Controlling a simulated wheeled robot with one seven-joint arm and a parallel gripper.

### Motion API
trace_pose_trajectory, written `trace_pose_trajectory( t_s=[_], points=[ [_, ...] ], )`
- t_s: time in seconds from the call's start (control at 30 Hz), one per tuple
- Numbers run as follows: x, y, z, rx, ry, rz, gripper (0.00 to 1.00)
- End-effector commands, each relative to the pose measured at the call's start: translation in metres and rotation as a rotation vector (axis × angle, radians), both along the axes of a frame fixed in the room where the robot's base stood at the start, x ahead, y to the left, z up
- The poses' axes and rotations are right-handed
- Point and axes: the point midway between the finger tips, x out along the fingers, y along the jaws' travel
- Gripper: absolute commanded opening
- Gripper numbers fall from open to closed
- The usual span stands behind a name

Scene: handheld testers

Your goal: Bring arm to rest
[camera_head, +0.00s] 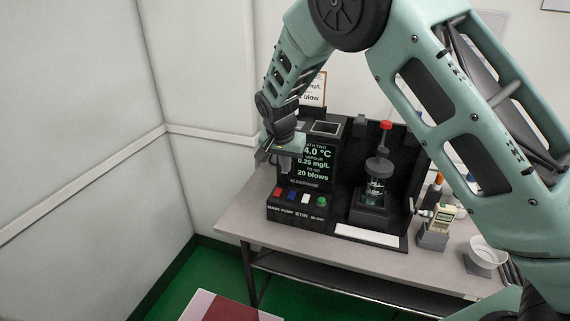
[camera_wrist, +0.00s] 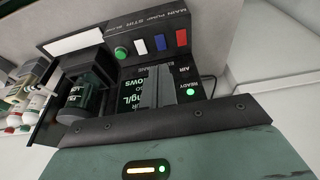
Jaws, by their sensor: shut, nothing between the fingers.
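My teal arm (camera_head: 300,60) bends over the table from the right and reaches down at the black tester. My gripper (camera_head: 265,157) is at the left edge of the tester's screen (camera_head: 318,163), above its row of buttons, and partly covers the screen. In the wrist view, the grey fingers of my gripper (camera_wrist: 160,92) are together with nothing between them, in front of the screen. I cannot tell whether the fingers touch the tester.
The grey table (camera_head: 245,222) also bears a glass vessel with a red top (camera_head: 376,175), a handheld tester in a stand (camera_head: 440,218) and a white bowl (camera_head: 487,255). The buttons (camera_head: 298,196) lie below the screen. A white wall (camera_head: 80,130) stands at left.

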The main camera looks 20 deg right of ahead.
Motion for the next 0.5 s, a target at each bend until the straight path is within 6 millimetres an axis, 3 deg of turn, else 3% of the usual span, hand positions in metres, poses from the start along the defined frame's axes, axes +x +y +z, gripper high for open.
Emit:
trace_pose_trajectory(
  t_s=[0.17,0.27,0.37,0.5],
  points=[
    [-0.001,0.001,0.001,0.003,0.002,0.003,0.00],
    [-0.015,0.009,0.008,0.023,0.023,0.040,0.00],
    [-0.050,0.028,0.023,0.066,0.068,0.142,0.00],
    [-0.129,0.063,0.054,0.133,0.144,0.386,0.00]
  ],
)
